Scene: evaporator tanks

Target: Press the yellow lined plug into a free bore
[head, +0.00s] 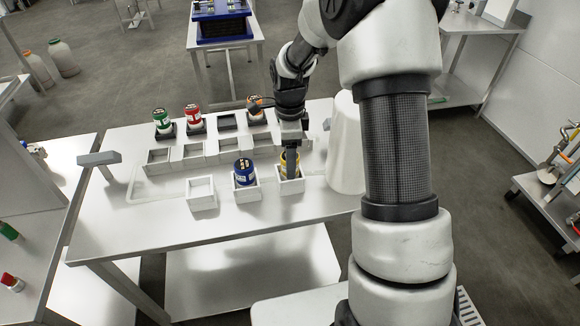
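The yellow lined plug (297,159) stands in the front-right white square holder (291,187), with its upper part above the rim. My gripper (291,165) points down over it. One dark finger runs down the near side of the plug and hides its middle. The far finger is hidden, so I cannot tell whether the fingers grip the plug or only stand around it. A blue plug (244,172) sits in the middle front holder (246,196). The left front holder (202,194) is empty. Its depth and the plug's seating are hard to judge.
Behind is a row of empty pale square holders (159,161). Further back a green plug (162,119), a red plug (194,116) and an orange plug (254,106) stand on dark bases. A white cylinder (346,140) stands close right of my gripper. The table's front left (140,230) is clear.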

